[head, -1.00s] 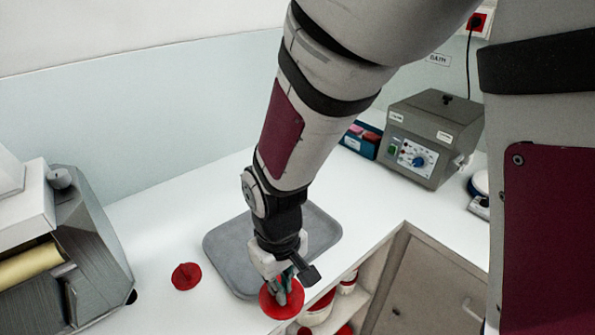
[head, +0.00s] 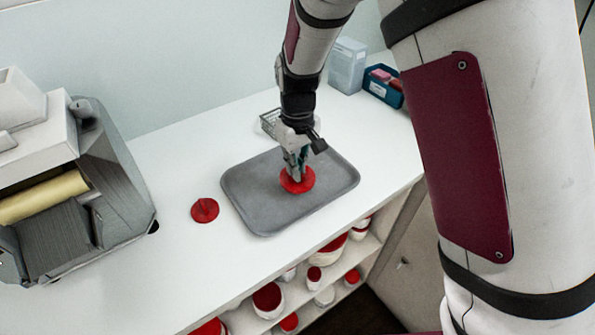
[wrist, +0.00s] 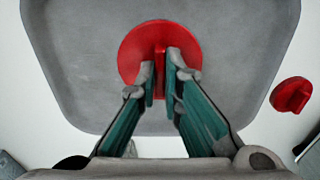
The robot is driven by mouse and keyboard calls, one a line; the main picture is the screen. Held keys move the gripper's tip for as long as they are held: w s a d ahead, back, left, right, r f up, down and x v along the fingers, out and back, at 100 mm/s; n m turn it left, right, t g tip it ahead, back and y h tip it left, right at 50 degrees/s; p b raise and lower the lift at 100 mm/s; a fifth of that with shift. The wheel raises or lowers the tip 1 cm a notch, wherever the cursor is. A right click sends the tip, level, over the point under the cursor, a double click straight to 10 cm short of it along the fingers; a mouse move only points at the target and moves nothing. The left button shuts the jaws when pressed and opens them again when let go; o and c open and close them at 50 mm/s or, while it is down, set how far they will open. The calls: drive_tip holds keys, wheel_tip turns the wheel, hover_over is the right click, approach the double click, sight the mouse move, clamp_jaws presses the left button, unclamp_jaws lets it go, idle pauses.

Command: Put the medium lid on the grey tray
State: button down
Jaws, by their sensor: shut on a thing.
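My gripper (head: 296,175) points down over the grey tray (head: 255,205) and is shut on the upright ridge of a round red lid (head: 304,187). In the wrist view the fingertips (wrist: 160,82) pinch that ridge, and the lid (wrist: 132,48) lies flat below them, inside the tray's outline (wrist: 85,75). I cannot tell whether the lid touches the tray or hangs just above it. A second, smaller-looking red lid (head: 205,210) lies on the white counter left of the tray; it also shows in the wrist view (wrist: 291,95).
A grey machine with a yellow roller (head: 42,197) stands at the left. A wire rack (head: 268,122) is behind the tray, and a blue box (head: 383,86) and a clear container (head: 347,66) stand at the back. Shelves below hold several red-and-white vessels (head: 268,299).

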drive_tip(key=shift+f, duration=1.6)
drive_tip(key=shift+f, duration=0.15)
drive_tip(key=c, duration=1.7)
unclamp_jaws()
